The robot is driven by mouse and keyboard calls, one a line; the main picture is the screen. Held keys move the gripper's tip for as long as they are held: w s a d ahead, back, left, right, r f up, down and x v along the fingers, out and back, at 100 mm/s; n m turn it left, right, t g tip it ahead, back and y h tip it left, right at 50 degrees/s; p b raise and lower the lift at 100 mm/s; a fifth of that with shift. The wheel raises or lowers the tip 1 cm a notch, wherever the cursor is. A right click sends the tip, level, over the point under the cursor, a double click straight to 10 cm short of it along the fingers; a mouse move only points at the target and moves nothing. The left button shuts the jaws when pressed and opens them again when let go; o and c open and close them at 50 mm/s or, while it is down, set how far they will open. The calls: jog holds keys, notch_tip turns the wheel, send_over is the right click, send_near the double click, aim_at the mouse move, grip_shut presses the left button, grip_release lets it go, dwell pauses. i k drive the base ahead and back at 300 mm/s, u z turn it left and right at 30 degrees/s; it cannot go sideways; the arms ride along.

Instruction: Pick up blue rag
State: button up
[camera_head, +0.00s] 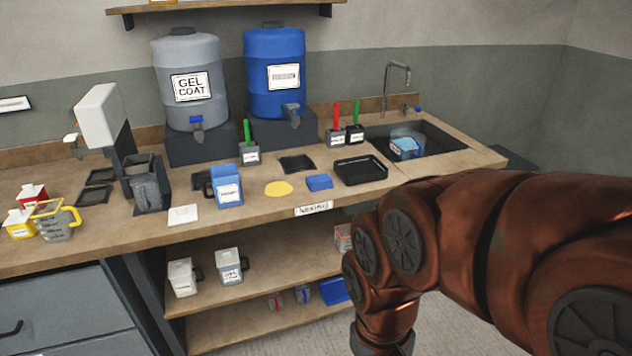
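My copper-coloured arm comes in from the right and bends down in front of the counter's right part. The arm's lower end runs out of the bottom of the picture, so my gripper is not in view. What it holds, if anything, cannot be seen.
A black tray (360,170), a yellow patch (278,188) and a blue-and-white container (227,187) surround the rag. A sink (440,141) holds a blue item. Grey and blue barrels (274,65) stand behind. Shelves lie below the counter edge.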

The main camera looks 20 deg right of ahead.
aim_at(323, 180)
jog(key=z, duration=0.05)
jog(key=i, duration=1.25)
jog(key=u, duration=0.7)
